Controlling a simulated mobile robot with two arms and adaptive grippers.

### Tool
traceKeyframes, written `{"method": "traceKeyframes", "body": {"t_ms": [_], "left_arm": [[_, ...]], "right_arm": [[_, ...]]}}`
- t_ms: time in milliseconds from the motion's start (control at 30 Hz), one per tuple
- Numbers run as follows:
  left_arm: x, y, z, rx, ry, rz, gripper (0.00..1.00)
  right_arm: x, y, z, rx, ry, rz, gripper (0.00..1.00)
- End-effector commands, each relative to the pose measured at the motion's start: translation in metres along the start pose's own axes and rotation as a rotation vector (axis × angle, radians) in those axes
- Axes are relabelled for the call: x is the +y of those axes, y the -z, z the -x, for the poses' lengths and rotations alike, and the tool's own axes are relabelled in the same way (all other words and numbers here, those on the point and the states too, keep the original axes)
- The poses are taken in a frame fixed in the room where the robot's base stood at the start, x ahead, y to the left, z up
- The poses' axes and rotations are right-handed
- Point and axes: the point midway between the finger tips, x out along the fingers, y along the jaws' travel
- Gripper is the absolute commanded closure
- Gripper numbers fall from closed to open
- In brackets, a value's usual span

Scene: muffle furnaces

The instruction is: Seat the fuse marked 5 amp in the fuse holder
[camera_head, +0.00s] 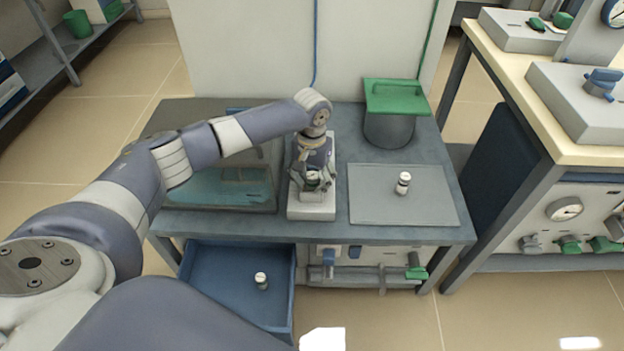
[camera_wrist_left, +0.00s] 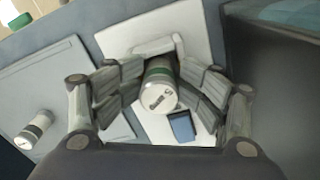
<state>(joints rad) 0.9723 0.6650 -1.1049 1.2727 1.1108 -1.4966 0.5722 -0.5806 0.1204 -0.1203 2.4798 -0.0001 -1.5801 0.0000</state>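The white fuse holder (camera_head: 311,211) stands on the grey table in the head view. Its pale base (camera_wrist_left: 190,25) also shows in the wrist view, with a blue part (camera_wrist_left: 181,126) on it. My left gripper (camera_head: 312,181) is over the holder, its fingers closed on both sides of a white fuse with a dark green band (camera_wrist_left: 160,88). The fuse's end cap reads "5 amp". The fuse is at the holder, but I cannot tell whether its lower end is inside. My right gripper is not in view.
A third fuse (camera_head: 262,281) is in the open blue drawer (camera_head: 222,286). A grey pot with a green lid (camera_head: 396,97) stands behind the mat. A glass-like tray (camera_head: 222,187) lies left.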

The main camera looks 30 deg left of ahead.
Motion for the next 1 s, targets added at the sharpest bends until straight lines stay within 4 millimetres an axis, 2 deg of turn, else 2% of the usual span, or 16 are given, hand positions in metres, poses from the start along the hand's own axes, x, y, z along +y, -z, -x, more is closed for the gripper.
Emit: {"method": "traceKeyframes", "body": {"t_ms": [33,200,367,800,1000], "left_arm": [[0.001,-0.004,-0.005,-0.010,0.001,-0.003,0.50],[0.001,-0.004,-0.005,-0.012,0.001,-0.004,0.50],[0.001,-0.004,0.006,-0.011,0.001,-0.004,0.50],[0.001,-0.001,0.098,0.003,0.000,-0.002,0.50],[0.001,-0.001,0.119,0.002,0.000,-0.002,0.50]], "right_arm": [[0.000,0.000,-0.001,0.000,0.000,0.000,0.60],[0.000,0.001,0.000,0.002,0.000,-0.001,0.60],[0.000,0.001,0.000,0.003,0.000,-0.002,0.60],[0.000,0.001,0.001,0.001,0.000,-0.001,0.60],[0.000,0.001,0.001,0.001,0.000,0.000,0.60]]}}
